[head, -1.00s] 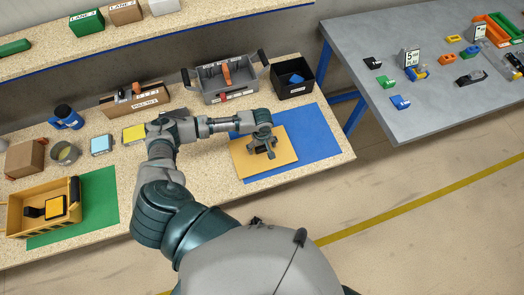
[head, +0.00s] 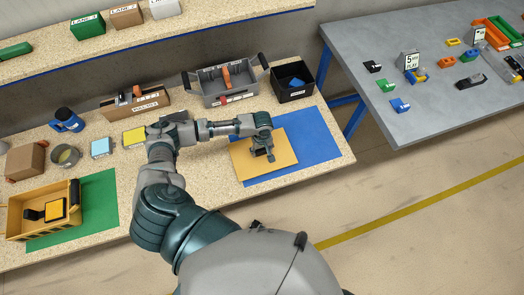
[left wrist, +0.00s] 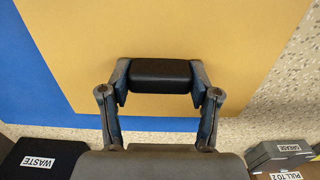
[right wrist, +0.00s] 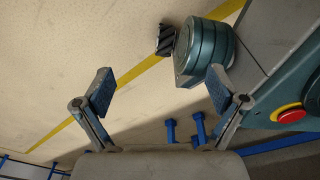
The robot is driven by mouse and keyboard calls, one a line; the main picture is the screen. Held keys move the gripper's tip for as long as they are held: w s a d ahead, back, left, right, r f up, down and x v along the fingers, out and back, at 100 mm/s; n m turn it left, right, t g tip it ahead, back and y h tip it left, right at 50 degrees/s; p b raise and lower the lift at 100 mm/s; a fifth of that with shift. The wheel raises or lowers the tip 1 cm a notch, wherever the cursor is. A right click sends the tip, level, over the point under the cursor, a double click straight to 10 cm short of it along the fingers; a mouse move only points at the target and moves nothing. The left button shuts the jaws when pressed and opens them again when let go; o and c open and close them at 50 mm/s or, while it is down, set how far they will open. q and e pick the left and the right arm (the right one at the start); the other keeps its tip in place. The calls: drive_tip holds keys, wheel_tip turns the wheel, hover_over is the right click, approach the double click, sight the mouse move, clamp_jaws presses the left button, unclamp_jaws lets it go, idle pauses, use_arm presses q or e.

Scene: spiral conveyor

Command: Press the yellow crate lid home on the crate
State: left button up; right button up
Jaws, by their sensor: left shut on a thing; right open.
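The yellow crate lid (head: 285,154), a flat yellow-tan plate, is over the blue mat (head: 320,142) in the head view. It appears to lie flat on the mat. My left gripper (head: 263,153) is above it, shut on the lid's black handle (left wrist: 160,75). The left wrist view shows a finger at each end of the handle, with the lid (left wrist: 230,30) behind. The yellow crate (head: 24,212) stands apart at the far left, partly on the green mat (head: 98,207), with a black and yellow item inside. My right gripper (right wrist: 162,90) is open and empty over the floor.
Behind the lid stand a grey toolbox (head: 210,85) and a black waste bin (head: 300,92). A brown tray (head: 148,103), yellow block (head: 134,136), light-blue block (head: 101,147) and blue mug (head: 68,119) line the bench leftward. A grey table (head: 400,45) stands right.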

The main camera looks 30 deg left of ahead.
sight(261, 150)
use_arm(q)
drive_tip(key=r, duration=0.3)
drive_tip(key=shift+s+p, duration=0.25)
drive_tip(key=shift+p, duration=0.05)
drive_tip(key=s, duration=0.5)
drive_tip(key=s+a+r, duration=0.1)
drive_tip(key=s, duration=0.4)
drive_tip(key=s+a+p, duration=0.1)
drive_tip(key=s, duration=0.4)
drive_tip(key=shift+s+r, duration=0.2)
use_arm(e)
drive_tip(key=s, duration=0.3)
drive_tip(key=s+d, duration=0.1)
drive_tip(key=s, duration=0.1)
drive_tip(key=shift+s+f, duration=0.1)
drive_tip(key=shift+f, duration=0.15)
